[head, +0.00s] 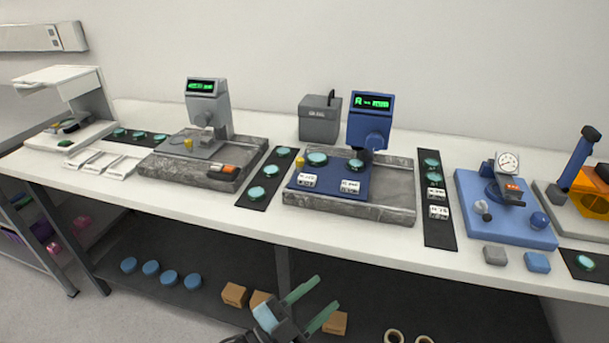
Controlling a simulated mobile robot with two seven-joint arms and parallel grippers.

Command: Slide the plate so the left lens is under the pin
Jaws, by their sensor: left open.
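The dark blue plate (328,183) lies on a grey granite base (375,209) below a blue measuring head (370,122) with a green display. The left lens (317,159), a teal disc, sits on the plate's left part, clear of the head. The right lens (355,165) sits close by the dark tip (366,156) under the head; the pin itself is too small to make out. Two white labels are on the plate's front. My left gripper (326,292) is open and empty, low in front of the bench and apart from the plate. My right gripper is not in view.
A yellow knob (299,163) stands at the plate's left rear. Black strips with teal lenses flank the base, left (258,187) and right (435,226). A grey gauge (207,110) stands left, a blue dial gauge stand (520,230) right. The bench's front edge is mostly clear.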

